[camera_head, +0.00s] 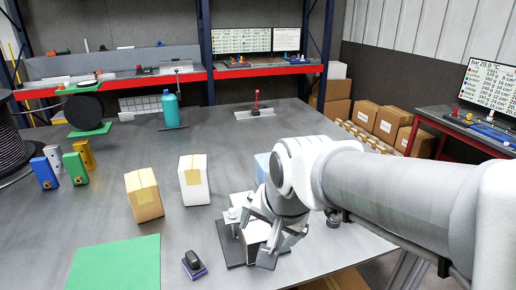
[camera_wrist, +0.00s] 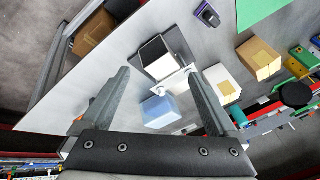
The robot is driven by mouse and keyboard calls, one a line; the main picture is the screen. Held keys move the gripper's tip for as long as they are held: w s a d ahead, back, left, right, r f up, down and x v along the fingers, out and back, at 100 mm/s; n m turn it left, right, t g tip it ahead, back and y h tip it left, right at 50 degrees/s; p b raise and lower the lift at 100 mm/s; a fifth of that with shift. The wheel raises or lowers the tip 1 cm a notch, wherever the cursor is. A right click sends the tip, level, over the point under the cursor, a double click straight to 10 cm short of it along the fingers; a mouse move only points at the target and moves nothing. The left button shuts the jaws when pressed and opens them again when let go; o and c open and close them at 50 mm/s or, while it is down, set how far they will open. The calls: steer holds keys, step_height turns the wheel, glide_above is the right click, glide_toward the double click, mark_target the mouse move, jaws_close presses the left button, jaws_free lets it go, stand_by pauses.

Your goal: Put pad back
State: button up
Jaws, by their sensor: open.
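A flat green sheet (camera_head: 115,262) lies at the table's front left; its edge shows in the wrist view (camera_wrist: 258,10). A small purple block with a black handle (camera_head: 193,264) lies right of it, also in the wrist view (camera_wrist: 207,15). I cannot tell which of these is the pad. A fixture with a dark base plate (camera_head: 229,245) and a white block stands under my gripper (camera_head: 264,238). In the wrist view, my gripper (camera_wrist: 159,74) has its fingers wide apart, with the fixture (camera_wrist: 180,45) beyond the tips and nothing held between them.
A cardboard box (camera_head: 144,196) and a white box (camera_head: 194,181) stand left of my arm. A pale blue box (camera_wrist: 160,112) is close to my gripper. A teal bottle (camera_head: 171,109) and red-handled device (camera_head: 256,105) stand farther back. The table's middle back is clear.

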steer(key=s+d+r+n+h, duration=0.1)
steer(key=s+d+r+n, duration=0.1)
steer(key=s+d+n, duration=0.3)
steer(key=s+d, duration=0.4)
steer(key=shift+d, duration=0.15)
